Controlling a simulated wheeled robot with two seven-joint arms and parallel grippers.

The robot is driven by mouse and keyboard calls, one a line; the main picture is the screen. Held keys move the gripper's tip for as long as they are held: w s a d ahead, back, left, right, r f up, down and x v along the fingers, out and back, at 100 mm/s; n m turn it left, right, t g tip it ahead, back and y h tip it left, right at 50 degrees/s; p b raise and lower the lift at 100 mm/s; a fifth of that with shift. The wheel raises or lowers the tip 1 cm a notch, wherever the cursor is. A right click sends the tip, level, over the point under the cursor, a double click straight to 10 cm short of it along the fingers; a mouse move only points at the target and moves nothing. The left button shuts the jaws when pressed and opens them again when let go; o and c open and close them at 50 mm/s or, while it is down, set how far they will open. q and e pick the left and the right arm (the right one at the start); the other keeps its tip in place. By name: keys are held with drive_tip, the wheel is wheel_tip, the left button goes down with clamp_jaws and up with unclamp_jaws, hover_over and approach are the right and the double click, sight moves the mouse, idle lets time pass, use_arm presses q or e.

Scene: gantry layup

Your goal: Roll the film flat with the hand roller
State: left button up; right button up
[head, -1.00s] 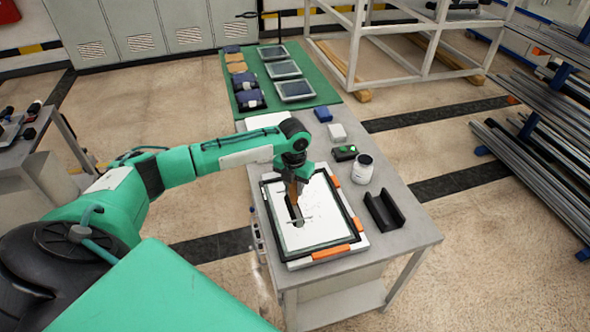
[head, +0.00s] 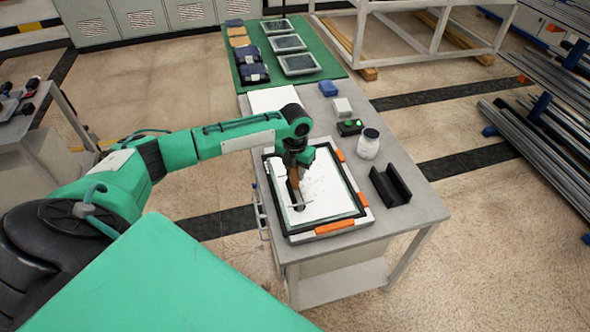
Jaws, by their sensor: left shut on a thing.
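My left gripper (head: 294,176) points down over the left part of the framed panel and is shut on the hand roller (head: 295,193). The roller's brown handle shows below the jaws, and its dark lower part is at the film surface; I cannot tell whether it touches. The white film (head: 333,198) lies inside a black-edged frame (head: 345,219) on the table, with faint marks or wrinkles right of the roller. Part of the film is hidden behind the gripper and arm. My right gripper is not in view.
Orange pieces (head: 335,227) sit along the frame edge. On the table (head: 425,209), a white jar (head: 368,146), a black channel-shaped holder (head: 391,186), and a dark box with a green light (head: 350,127) stand right of it. A green mat (head: 307,85) with framed panels lies behind.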

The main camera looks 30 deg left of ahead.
use_arm(q)
drive_tip(key=shift+r, duration=0.1)
drive_tip(key=shift+f, duration=0.45)
idle(0.6)
